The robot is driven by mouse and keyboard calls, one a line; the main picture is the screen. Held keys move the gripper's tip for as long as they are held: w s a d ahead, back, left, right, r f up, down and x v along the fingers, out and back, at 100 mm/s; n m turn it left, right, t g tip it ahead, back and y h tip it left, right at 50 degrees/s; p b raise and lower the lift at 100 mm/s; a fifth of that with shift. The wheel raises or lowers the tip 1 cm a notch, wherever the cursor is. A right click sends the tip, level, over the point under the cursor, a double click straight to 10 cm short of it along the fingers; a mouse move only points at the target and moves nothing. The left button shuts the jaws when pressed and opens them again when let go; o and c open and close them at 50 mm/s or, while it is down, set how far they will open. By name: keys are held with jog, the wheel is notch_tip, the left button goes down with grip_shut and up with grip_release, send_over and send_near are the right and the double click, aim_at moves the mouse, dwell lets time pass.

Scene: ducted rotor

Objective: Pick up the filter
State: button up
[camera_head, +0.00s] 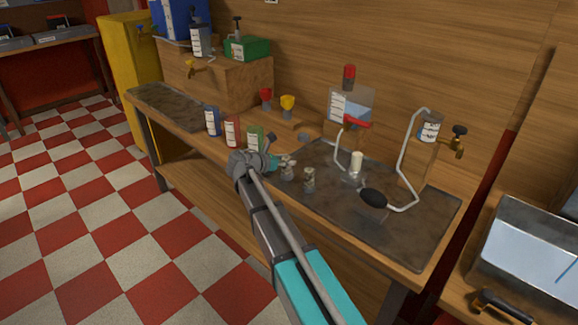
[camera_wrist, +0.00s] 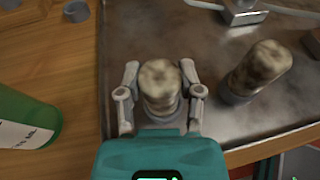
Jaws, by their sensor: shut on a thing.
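A mottled beige-brown filter (camera_wrist: 160,82) with a grey base stands between my gripper's fingers (camera_wrist: 160,92) in the wrist view. My gripper is shut on its sides. In the head view my gripper (camera_head: 282,163) is at the front left of the dark tray, and the held filter (camera_head: 288,173) shows just beyond the fingers. I cannot tell whether its base touches the tray. A second similar filter (camera_wrist: 259,70) stands to the right, apart from my gripper; it also shows in the head view (camera_head: 309,181).
A green can (camera_wrist: 22,118) stands close left of my gripper. On the dark stained tray (camera_head: 415,235), a pale cylinder (camera_head: 356,160), a black bulb (camera_head: 373,198) and bent tubing (camera_head: 414,150) are to the right. The tray's front right is clear.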

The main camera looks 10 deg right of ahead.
jog(key=shift+r, duration=0.2)
notch_tip(320, 180, up, 2)
jog(key=shift+r+p, duration=0.1)
jog(key=shift+p, duration=1.15)
jog(key=s+a+r+p, duration=0.3)
jog(key=s+r+p, duration=0.7)
jog(key=s, duration=0.3)
jog(key=shift+s+a+r, duration=0.2)
jog(key=shift+s+a, duration=0.1)
